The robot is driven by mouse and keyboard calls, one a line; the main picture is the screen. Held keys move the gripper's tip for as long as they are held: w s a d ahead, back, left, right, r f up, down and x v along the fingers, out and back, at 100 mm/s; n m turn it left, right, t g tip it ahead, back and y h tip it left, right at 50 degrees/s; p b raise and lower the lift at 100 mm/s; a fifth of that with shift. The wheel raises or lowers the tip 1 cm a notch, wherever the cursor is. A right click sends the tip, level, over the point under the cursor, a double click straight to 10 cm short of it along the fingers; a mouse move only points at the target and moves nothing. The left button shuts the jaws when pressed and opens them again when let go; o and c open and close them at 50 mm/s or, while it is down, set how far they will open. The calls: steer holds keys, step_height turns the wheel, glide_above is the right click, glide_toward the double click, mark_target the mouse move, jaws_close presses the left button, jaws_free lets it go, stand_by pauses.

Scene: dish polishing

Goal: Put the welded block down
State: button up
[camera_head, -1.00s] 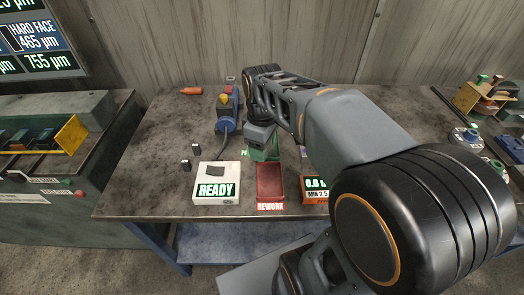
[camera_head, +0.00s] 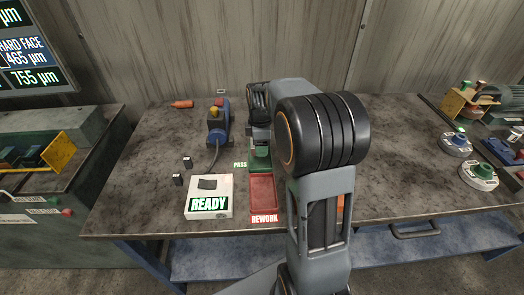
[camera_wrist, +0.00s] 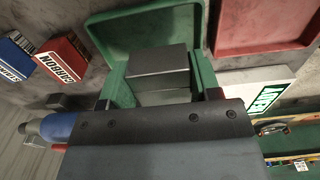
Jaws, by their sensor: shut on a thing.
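The welded block (camera_wrist: 158,62) is a dark grey rectangular piece with a paler lower face in the wrist view. It is inside the outline of the green PASS tray (camera_wrist: 105,35); whether it touches the tray floor I cannot tell. My gripper (camera_wrist: 160,100) is shut on the block, its dark screwed plate covering the near end. In the head view the green tray (camera_head: 259,162) shows behind the red tray, with my wrist over it. My arm hides the block and jaws there.
The red REWORK tray (camera_head: 262,190) adjoins the green tray in front. The white READY unit (camera_head: 222,185) stands to the left, with a blue tool (camera_head: 219,122) behind. Red and blue boxes (camera_wrist: 62,62) lie left in the wrist view.

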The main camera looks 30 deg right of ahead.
mark_target(262, 158)
steer(key=shift+w+d+f, duration=0.3)
steer(key=shift+w+f, duration=0.05)
steer(key=shift+f, duration=0.2)
steer(key=shift+w+d+f, duration=0.3)
steer(key=shift+f, duration=1.65)
steer(key=shift+f, duration=0.1)
steer(key=o, duration=1.3)
